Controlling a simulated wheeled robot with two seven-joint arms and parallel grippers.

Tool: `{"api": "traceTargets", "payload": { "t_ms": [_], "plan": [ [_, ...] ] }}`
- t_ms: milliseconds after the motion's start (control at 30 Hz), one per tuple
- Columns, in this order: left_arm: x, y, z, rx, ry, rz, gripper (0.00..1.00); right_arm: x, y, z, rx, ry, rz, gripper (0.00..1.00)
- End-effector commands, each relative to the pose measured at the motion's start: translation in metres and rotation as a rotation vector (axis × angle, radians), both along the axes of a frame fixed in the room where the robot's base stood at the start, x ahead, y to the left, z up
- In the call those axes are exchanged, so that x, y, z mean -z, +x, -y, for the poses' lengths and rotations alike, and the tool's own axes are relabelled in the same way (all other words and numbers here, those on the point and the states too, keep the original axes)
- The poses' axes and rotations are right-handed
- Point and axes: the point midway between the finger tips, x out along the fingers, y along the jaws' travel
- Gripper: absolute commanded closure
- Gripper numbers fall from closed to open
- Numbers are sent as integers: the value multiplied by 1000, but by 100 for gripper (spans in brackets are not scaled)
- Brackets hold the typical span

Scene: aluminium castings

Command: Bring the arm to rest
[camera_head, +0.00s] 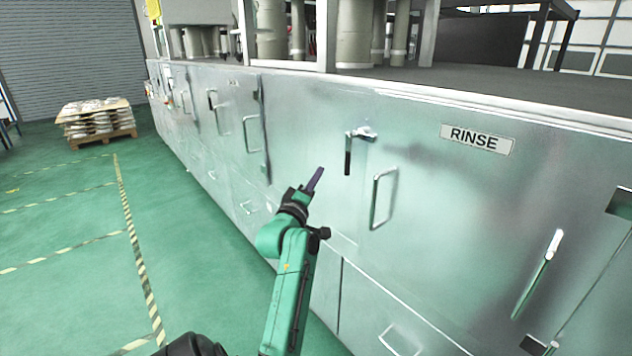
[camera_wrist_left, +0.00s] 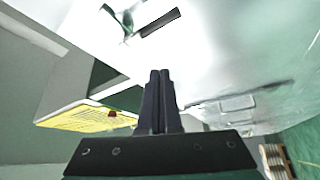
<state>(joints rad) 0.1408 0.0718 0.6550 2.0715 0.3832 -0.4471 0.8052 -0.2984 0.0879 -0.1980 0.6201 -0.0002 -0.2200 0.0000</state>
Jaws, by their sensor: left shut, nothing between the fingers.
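My left arm comes up from the bottom of the head view, green with a black wrist. Its gripper (camera_head: 315,180) is shut and empty, with its dark fingers pointing up and to the right in front of the metal cabinet front. In the left wrist view the two fingers (camera_wrist_left: 158,80) lie side by side, pressed together with nothing between them. A black-handled latch (camera_head: 348,155) and a metal door handle (camera_head: 381,198) are just right of the fingertips in the head view. I cannot tell whether the fingers touch the panel. My right gripper is not in view.
The long metal cabinet (camera_head: 440,220) with a RINSE label (camera_head: 477,139) fills the right side. A bar handle (camera_head: 538,274) sticks out at the lower right. A loaded pallet (camera_head: 97,122) stands at the far left. The green floor (camera_head: 70,215) between is open, with striped tape lines.

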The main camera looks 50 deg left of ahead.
Motion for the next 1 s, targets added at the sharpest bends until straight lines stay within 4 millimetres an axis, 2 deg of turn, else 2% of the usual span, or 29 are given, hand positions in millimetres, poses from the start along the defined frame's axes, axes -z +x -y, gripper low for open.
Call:
{"api": "traceTargets", "payload": {
  "t_ms": [567,667,767,867,900,967,1000],
  "plan": [
    [-1,-1,1,0,1,1,100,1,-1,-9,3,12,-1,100],
    [9,4,3,6,1,-23,100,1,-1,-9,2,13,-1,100],
    [53,24,12,30,13,-130,100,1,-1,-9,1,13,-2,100],
    [132,49,33,80,50,-321,100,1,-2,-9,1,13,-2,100],
    [169,55,45,105,72,-409,100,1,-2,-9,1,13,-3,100],
    [223,59,65,150,111,-535,100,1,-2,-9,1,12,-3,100],
    [259,58,78,182,139,-618,100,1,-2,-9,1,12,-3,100]
  ]
}}
